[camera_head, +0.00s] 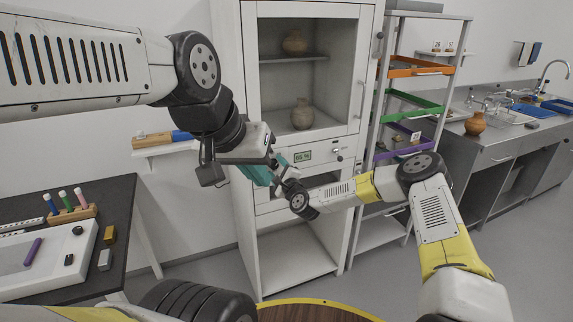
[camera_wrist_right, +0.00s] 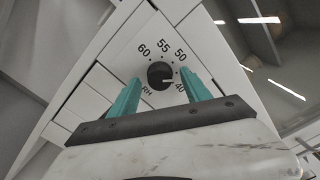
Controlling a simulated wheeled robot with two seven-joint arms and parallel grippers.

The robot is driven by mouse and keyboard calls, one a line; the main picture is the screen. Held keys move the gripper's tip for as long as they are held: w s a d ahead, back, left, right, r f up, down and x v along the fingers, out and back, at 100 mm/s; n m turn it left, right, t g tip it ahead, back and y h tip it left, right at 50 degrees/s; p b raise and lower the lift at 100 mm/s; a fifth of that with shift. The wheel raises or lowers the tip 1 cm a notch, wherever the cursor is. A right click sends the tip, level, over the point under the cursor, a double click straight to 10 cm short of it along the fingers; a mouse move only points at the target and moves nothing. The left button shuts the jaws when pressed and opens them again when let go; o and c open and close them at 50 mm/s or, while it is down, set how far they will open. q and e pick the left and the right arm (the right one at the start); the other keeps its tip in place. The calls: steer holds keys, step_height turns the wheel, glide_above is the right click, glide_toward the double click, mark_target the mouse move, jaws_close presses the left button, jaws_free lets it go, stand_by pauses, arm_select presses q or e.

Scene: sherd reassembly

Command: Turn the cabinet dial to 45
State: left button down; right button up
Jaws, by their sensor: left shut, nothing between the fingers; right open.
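The cabinet (camera_head: 248,100) is tall and white. Its black dial (camera_head: 339,157) sits on the panel to the right of a small green display (camera_head: 303,156), whose reading is too small to trust. In the right wrist view the dial (camera_wrist_right: 160,75) shows printed 60, 55, 50, 40 and RH; no 45 is visible near the right finger. Its white mark points right, just above the 40. My right gripper (camera_wrist_right: 162,92) is open, its teal fingers on either side of the dial; contact cannot be told. My left gripper (camera_head: 262,178) is shut and empty, in front of the cabinet.
The two grippers are close together in the head view. A shelf rack with orange, green and purple trays (camera_head: 415,108) stands right of the cabinet. A dark table (camera_head: 120,205) is at left. A round wooden table edge (camera_head: 315,312) is at the bottom.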

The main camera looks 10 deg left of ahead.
steer(key=v, duration=0.7)
steer(key=shift+s+d, duration=0.25)
steer(key=shift+s, duration=0.1)
steer(key=s+d+r+n+g+h, duration=0.3)
steer(key=s+d+r+n+g, duration=0.1)
steer(key=s+d+r+n, duration=0.45)
steer(key=s+d+r+n+g+h, duration=0.35)
steer(key=s+d+r+n, duration=0.35)
steer(key=d+r, duration=0.4)
steer(key=s+d+r, duration=0.2)
steer(key=s+d, duration=0.2)
steer(key=s, duration=0.3)
steer(key=s+d+r+n+g+h, duration=0.1)
steer(key=s+d, duration=0.3)
steer(key=s, duration=0.4)
steer(key=s+d+r+n, duration=0.1)
steer(key=s+d+r, duration=0.2)
steer(key=s, duration=0.4)
steer(key=shift+s+d, duration=0.2)
steer(key=shift+d, duration=0.35)
